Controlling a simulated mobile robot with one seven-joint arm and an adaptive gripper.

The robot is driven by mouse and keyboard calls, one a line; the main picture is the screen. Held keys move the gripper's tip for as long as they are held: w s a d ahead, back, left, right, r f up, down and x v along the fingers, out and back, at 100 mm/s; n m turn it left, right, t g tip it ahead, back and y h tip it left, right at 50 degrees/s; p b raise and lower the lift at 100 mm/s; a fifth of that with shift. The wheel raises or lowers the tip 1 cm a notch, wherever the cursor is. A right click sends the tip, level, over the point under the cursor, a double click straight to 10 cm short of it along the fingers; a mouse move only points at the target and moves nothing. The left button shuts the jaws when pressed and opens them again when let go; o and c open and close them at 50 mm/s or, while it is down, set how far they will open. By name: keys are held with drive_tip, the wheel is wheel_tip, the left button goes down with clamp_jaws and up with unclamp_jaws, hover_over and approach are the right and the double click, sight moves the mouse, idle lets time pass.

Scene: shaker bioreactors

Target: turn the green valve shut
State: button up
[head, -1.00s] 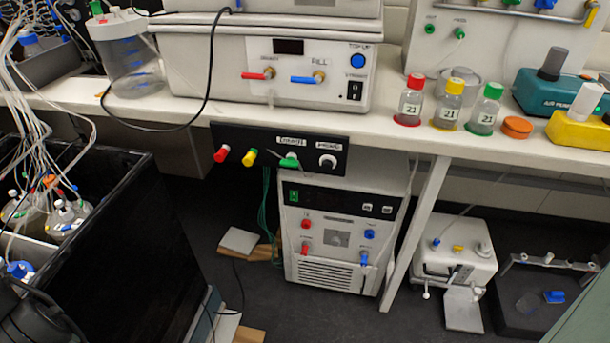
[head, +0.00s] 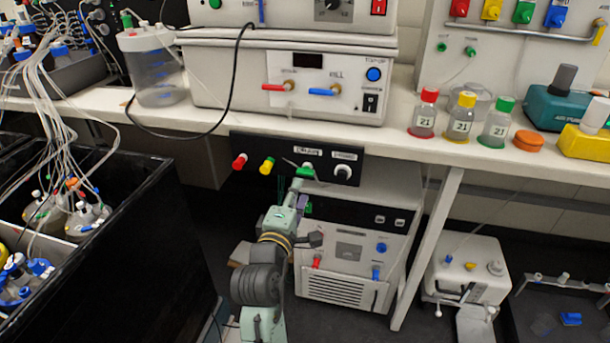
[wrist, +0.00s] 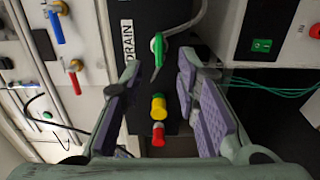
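The green valve (head: 306,171) is on the black panel (head: 270,151) under the bench edge, beside a white label. In the wrist view the green valve (wrist: 158,46) is near the top, with a thin metal stem and a grey tube, by the "DRAIN" label (wrist: 128,42). My gripper (head: 297,192) is just below the valve in the head view. In the wrist view my gripper (wrist: 160,66) is open and empty. Its purple-padded fingers lie either side of the valve's line, fingertips short of the handle; contact cannot be told.
A yellow knob (wrist: 158,105) and a red knob (wrist: 158,134) share the panel, between the fingers in the wrist view. A white dial (head: 343,171) is right of the valve. A white machine (head: 350,245) stands below, and a black tank (head: 150,250) at left.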

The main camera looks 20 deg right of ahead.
sight(304, 175)
drive_tip(key=p+x, duration=0.1)
drive_tip(key=x, duration=0.6)
drive_tip(key=shift+w, duration=0.1)
drive_tip(key=shift+c, duration=0.4)
clamp_jaws()
